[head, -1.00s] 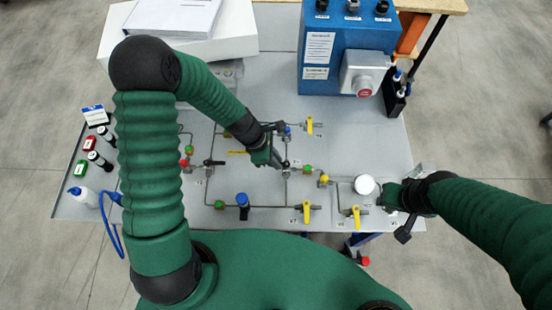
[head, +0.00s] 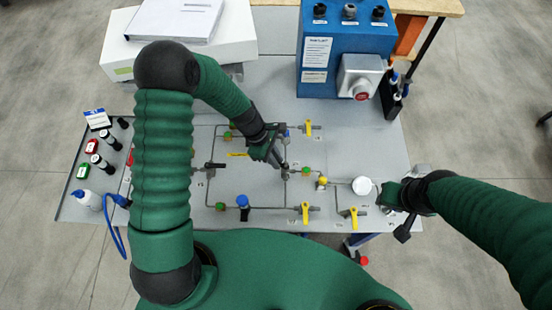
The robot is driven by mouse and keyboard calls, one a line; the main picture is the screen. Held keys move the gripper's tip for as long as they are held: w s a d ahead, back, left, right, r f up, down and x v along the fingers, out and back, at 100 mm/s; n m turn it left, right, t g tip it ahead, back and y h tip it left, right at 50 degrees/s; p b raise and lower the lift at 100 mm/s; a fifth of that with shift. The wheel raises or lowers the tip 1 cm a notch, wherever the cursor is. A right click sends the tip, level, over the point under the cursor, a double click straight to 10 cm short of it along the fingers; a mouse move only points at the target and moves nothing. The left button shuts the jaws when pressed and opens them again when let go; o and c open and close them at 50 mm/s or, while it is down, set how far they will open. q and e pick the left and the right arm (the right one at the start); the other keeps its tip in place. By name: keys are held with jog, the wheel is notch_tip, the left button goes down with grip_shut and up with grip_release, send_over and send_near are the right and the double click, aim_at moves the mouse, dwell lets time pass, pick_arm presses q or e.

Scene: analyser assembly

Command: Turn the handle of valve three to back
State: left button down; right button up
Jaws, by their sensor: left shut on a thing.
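My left gripper (head: 278,160) reaches down over the middle of the grey panel (head: 370,140). It is shut on a small dark valve handle at the pipe junction; the gripper covers most of this handle. The valve number there is too small to read, so I cannot tell for certain that it is valve three. My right gripper (head: 393,196) is at the panel's right edge, beside a white round knob (head: 362,185). Its fingers are too small and dark to tell open from shut.
Yellow-handled valves stand at the upper right (head: 308,127), lower middle (head: 305,212) and lower right (head: 353,217). A blue-capped part (head: 242,202) stands at the front. A blue box (head: 343,50) with a red button is behind. A squeeze bottle (head: 87,199) is at left.

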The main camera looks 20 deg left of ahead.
pick_arm(q)
jog(key=w+m+g, duration=0.1)
jog(key=m, duration=0.2)
jog(key=shift+w+r, duration=0.1)
jog(key=shift+w, duration=0.1)
jog(key=m, duration=0.1)
jog(key=m+g, duration=0.1)
jog(key=shift+w+d+m+y, duration=0.15)
jog(key=shift+w+m+y, duration=0.15)
jog(key=shift+w, duration=0.05)
jog(key=m, duration=0.2)
jog(key=w+d+m+g+y+b, duration=0.1)
jog(key=m, duration=0.1)
jog(key=shift+w+d+m+g+y+b, duration=0.15)
jog(key=shift+d+m+y, duration=0.1)
jog(key=shift+m, duration=0.55)
jog(key=shift+w+d+m+g+y+b, duration=0.1)
jog(key=shift+d+m+g+y+b, duration=0.15)
jog(key=shift+m, duration=0.55)
jog(key=shift+w+d+m+g+y+b, duration=0.1)
jog(key=shift+m+y, duration=0.2)
jog(key=shift+m, duration=0.5)
jog(key=c, duration=1.7)
grip_release()
jog(key=o, duration=0.3)
